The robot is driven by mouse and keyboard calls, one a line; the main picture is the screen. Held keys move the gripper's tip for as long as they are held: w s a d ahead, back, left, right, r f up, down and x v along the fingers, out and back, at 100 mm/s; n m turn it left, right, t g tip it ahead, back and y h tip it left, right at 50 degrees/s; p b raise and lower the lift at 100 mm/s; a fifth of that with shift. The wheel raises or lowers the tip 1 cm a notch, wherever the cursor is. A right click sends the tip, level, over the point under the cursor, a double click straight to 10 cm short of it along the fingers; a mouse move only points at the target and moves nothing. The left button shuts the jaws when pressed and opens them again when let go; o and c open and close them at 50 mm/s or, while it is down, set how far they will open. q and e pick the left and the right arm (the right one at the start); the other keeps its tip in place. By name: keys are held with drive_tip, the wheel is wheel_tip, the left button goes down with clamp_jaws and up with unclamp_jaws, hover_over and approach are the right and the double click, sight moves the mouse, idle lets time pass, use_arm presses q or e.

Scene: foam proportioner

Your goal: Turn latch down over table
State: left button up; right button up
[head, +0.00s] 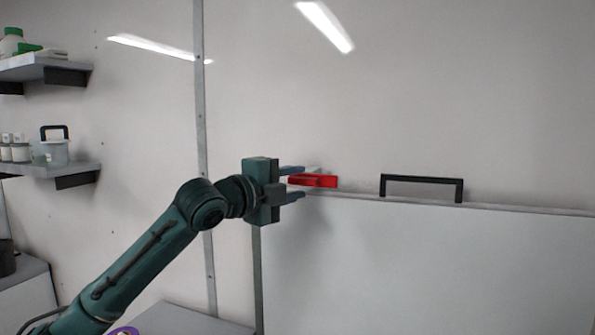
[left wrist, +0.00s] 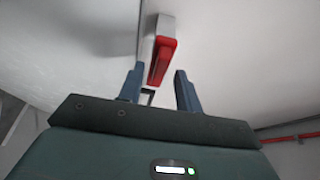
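A red latch (head: 313,181) sits at the top edge of a large white panel (head: 420,265), likely the folded table, against the wall. In the head view it lies roughly level, pointing right. My left gripper (head: 300,183) is open at its left end, with one finger above and one below its height. In the left wrist view the red latch (left wrist: 162,58) lies ahead of and between the two open fingers (left wrist: 159,88). No finger is clearly touching it. My right gripper is not in view.
A black handle (head: 421,180) stands on the panel's top edge, right of the latch. Shelves (head: 45,68) with containers hang on the left wall. A vertical metal strip (head: 203,130) runs behind my left arm. The space above the panel is clear.

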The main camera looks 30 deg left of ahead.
use_arm(q)
drive_tip(key=shift+w+d, duration=0.1)
drive_tip(key=shift+w, duration=0.55)
drive_tip(key=shift+c, duration=0.5)
clamp_jaws()
